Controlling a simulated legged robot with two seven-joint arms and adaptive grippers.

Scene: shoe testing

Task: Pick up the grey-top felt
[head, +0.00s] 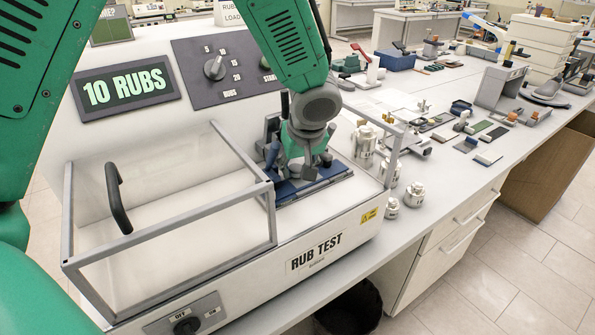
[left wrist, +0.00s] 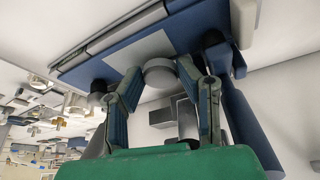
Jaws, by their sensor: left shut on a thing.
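My left gripper (head: 307,160) reaches down over the blue platform of the rub test machine (head: 316,266). In the left wrist view its two fingers (left wrist: 162,76) are shut on a small round grey piece (left wrist: 158,70), which looks like the grey-top felt. The piece is at the grey plate (left wrist: 140,52) on the blue platform (left wrist: 88,70); I cannot tell whether it touches the plate. In the head view the gripper largely hides the piece. My right gripper is not in view.
The machine's clear guard with a black handle (head: 118,198) stands left of the platform. Its display (head: 124,85) reads 10 RUBS. Metal weights (head: 414,195) stand close to its right side. Small blocks (head: 487,158) and a grey stand (head: 500,86) lie farther right on the table.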

